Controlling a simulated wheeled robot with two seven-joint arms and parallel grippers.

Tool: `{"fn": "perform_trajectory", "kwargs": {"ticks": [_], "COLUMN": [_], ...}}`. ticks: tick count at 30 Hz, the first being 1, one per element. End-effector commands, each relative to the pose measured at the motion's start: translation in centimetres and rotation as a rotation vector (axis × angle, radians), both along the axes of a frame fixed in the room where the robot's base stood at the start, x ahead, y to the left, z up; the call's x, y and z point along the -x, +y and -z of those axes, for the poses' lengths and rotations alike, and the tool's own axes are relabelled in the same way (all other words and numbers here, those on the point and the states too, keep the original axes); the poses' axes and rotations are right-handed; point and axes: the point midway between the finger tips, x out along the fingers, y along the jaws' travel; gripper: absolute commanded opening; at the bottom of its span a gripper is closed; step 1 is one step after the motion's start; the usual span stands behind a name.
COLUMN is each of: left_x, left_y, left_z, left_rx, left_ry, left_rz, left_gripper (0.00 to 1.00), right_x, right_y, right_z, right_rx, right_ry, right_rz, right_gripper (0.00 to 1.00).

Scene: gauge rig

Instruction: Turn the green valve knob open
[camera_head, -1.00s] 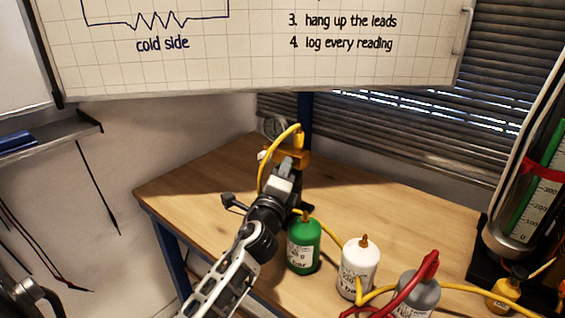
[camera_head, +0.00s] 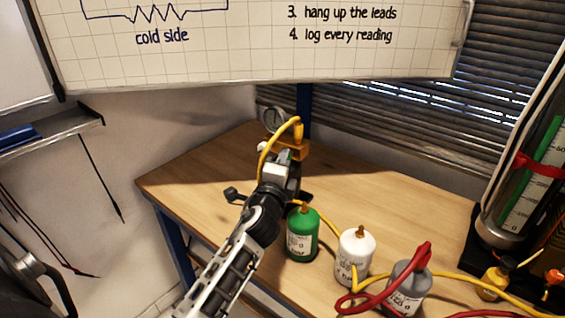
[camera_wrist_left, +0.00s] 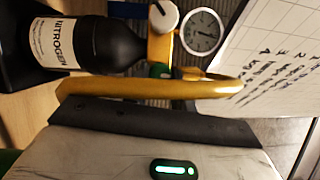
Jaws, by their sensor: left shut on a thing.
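The green valve knob (camera_wrist_left: 160,70) shows as a small green patch below the gauge in the left wrist view, mostly hidden by the yellow hose and my gripper. It sits on the brass valve body (camera_head: 294,148), on a dark nitrogen bottle (camera_wrist_left: 85,42) whose label shows in the wrist view. My left gripper (camera_head: 281,162) reaches in from the lower left, at the valve, and is shut on the green knob. Its jaws hide most of the contact. A white knob (camera_wrist_left: 163,15) sits beside the round gauge (camera_wrist_left: 200,32). My right gripper is not in view.
A yellow hose (camera_head: 264,160) arches over the valve close to my gripper. Green (camera_head: 302,240), white (camera_head: 355,258) and grey (camera_head: 408,285) bottles stand in front on the wooden table (camera_head: 420,200). A red lead (camera_head: 350,300) loops there. A glass column (camera_head: 520,195) stands right.

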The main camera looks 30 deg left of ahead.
Motion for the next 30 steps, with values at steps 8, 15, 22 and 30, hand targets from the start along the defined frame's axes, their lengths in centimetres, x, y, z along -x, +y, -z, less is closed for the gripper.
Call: {"fn": "perform_trajectory", "kwargs": {"ticks": [8, 15, 22, 30], "left_x": [0.0, 0.8, 5.1, 11.1], "left_y": [0.0, -0.3, -2.0, -4.2], "left_z": [0.0, 0.2, 0.6, 1.1], "left_rx": [0.001, 0.0, 0.003, 0.003], "left_ry": [0.0, 0.001, 0.003, 0.003], "left_rz": [-0.001, 0.0, 0.001, -0.001], "left_gripper": [0.47, 0.47, 0.47, 0.47], "right_x": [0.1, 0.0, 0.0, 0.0], "right_y": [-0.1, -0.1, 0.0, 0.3], "right_z": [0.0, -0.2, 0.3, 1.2], "right_rx": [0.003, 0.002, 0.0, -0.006], "right_ry": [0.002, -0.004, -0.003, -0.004], "right_rz": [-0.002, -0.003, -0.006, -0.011], "right_gripper": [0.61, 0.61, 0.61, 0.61]}}
